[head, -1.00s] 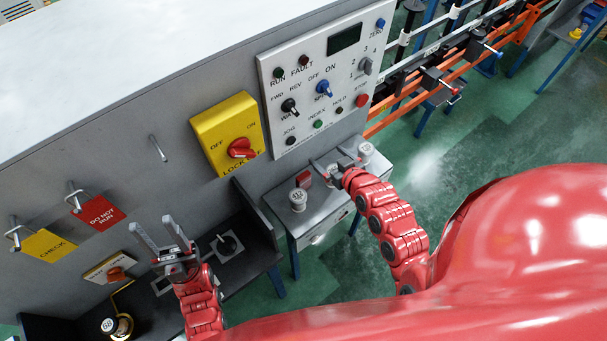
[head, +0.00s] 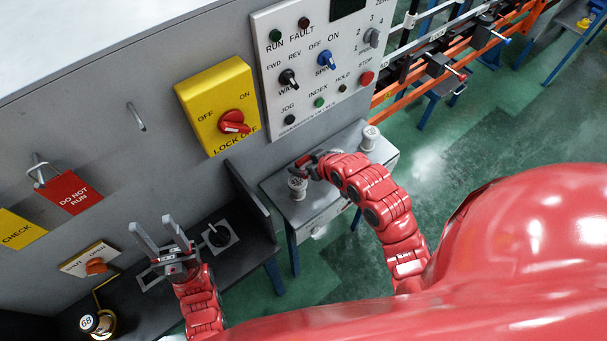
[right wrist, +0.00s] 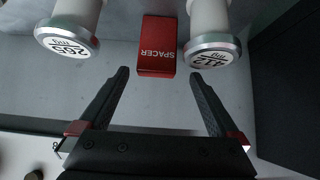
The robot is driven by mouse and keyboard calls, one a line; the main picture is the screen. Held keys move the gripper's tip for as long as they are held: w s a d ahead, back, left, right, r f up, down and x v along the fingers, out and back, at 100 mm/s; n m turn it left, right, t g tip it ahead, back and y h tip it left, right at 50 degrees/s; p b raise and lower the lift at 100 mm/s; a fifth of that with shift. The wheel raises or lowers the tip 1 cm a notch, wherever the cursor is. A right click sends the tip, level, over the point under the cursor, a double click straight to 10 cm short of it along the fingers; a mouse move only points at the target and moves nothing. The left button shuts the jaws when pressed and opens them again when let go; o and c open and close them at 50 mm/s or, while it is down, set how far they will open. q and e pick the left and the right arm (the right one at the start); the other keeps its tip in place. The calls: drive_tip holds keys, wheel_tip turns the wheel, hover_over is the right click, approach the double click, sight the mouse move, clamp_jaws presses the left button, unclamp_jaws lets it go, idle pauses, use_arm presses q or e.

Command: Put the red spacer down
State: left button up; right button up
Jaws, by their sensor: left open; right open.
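The red spacer (right wrist: 156,46) is in the right wrist view, on the grey top of a small cabinet, between two white cylinders with silver caps marked 269 (right wrist: 67,42) and 412 (right wrist: 214,55). My right gripper (right wrist: 160,73) is open. Its fingertips are level with the spacer's near end, one to each side with a gap. In the head view the spacer (head: 303,160) shows small, just behind the 412 cylinder (head: 297,186), with my right gripper (head: 312,169) beside it. My left gripper (head: 153,228) is open and empty above the dark bench at the left.
The cabinet top (head: 328,196) has free room in front. The other cylinder (head: 369,138) stands at its right. A control panel (head: 318,75) and yellow lock-off switch (head: 217,108) are on the grey wall behind.

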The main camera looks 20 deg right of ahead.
sight(303, 160)
drive_tip(key=b+x, duration=0.1)
drive_tip(key=x, duration=0.1)
drive_tip(key=b+x, duration=0.3)
drive_tip(key=x, duration=0.1)
drive_tip(key=shift+w+d, duration=0.15)
drive_tip(key=shift+d, duration=0.1)
drive_tip(key=shift+r, duration=0.1)
drive_tip(key=shift+c, duration=1)
clamp_jaws()
drive_tip(key=shift+r, duration=0.1)
